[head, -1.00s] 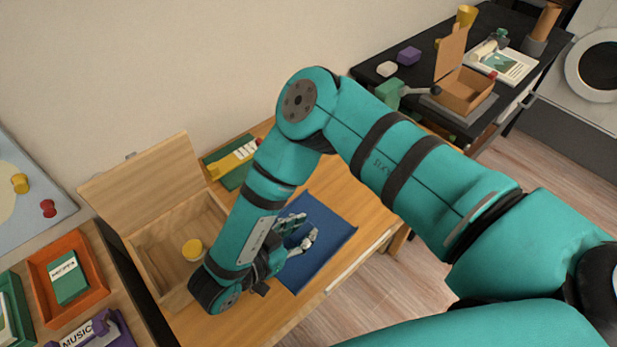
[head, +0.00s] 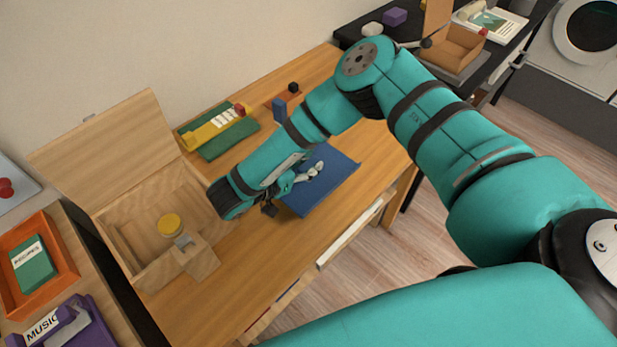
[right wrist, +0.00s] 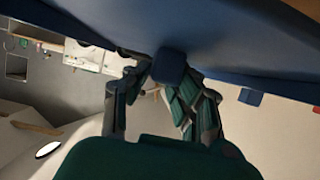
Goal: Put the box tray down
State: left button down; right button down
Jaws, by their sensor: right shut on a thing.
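The box tray is a flat blue piece (head: 335,186), over the right part of the wooden desk in the head view. My right gripper (head: 308,173) is above it, fingers pointing right. In the right wrist view the blue underside or face (right wrist: 235,45) fills the top, and my right gripper (right wrist: 165,85) is shut around a small blue knob (right wrist: 168,66) on it. Whether the tray touches the desk is hard to tell. My left gripper is not in view.
Behind lies a green mat (head: 228,146) with a yellow item (head: 212,128). A small blue block (head: 279,107) stands near the back. Bare desk (head: 250,260) shows in front of the box. An orange tray (head: 62,262) is at far left.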

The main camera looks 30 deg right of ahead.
jog(key=shift+w+d, duration=0.2)
jog(key=shift+w, duration=0.05)
jog(key=shift+f, duration=0.3)
jog(key=shift+f+b, duration=1.45)
jog(key=shift+f, duration=0.1)
jog(key=c, duration=1.1)
grip_release()
jog(key=shift+r, duration=0.15)
jog(key=shift+a+r, duration=0.1)
jog(key=shift+a, duration=0.15)
jog(key=v, duration=0.7)
jog(key=shift+s, duration=0.1)
